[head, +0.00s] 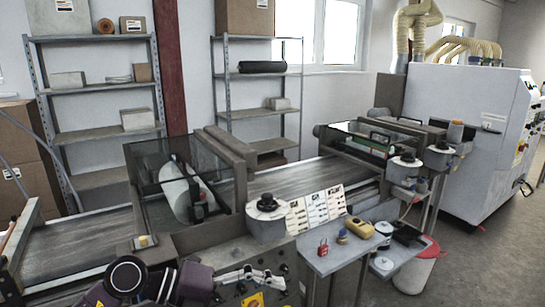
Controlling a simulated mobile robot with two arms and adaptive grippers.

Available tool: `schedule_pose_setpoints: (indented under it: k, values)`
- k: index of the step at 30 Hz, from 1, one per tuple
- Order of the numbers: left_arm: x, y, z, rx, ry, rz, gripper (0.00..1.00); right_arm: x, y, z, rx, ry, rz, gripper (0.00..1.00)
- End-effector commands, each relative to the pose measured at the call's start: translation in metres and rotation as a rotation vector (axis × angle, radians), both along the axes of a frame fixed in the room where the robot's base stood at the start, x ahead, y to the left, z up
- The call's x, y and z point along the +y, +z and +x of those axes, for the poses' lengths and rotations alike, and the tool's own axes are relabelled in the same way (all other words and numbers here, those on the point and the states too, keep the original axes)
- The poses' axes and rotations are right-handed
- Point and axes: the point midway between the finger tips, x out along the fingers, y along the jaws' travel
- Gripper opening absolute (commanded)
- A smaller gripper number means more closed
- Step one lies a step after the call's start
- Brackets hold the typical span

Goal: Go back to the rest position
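My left arm comes in at the bottom left, with dark purple and black links in front of the conveyor machine. Its gripper (262,277) points right, in front of the machine's control panel (250,296). The silver finger links show from the side, and I see no object held in them. How far apart the fingertips are is unclear. My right gripper is not in view.
A conveyor (285,182) runs behind the gripper, with a glass-guarded roller unit (185,195) on it. A side table (335,258) holds a red padlock (323,248) and a yellow item (359,228). A white bin (414,275) stands on the floor. Open floor lies at right.

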Motion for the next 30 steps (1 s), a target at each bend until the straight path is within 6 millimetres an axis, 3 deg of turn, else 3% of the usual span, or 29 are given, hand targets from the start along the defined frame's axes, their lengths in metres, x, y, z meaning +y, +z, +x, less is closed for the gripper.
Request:
schedule_pose_setpoints:
  k: [1,3,7,11,15,19,23,26,30]
  values:
    - [-0.019,0.018,-0.006,-0.008,0.013,-0.129,0.89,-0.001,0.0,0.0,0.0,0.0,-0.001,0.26]
    - [-0.035,0.048,-0.008,-0.021,0.054,-0.302,0.89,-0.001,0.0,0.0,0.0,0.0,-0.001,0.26]
    - [-0.039,0.099,-0.001,-0.018,0.185,-0.602,0.89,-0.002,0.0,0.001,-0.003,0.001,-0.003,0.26]
    - [-0.012,0.133,0.018,0.023,0.384,-0.86,0.89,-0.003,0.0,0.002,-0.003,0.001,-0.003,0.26]
    - [0.038,0.137,0.043,0.107,0.658,-1.07,0.89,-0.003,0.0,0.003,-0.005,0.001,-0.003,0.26]
    - [0.093,0.107,0.06,0.223,0.953,-1.189,0.89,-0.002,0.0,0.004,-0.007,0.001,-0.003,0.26]
    - [0.145,0.047,0.061,0.378,1.267,-1.222,0.89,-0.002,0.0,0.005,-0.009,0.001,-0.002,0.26]
    - [0.177,-0.013,0.044,0.523,1.509,-1.185,0.89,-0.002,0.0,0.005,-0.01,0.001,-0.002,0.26]
    - [0.203,-0.102,-0.006,0.757,1.817,-1.043,0.89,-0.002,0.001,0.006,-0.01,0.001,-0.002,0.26]
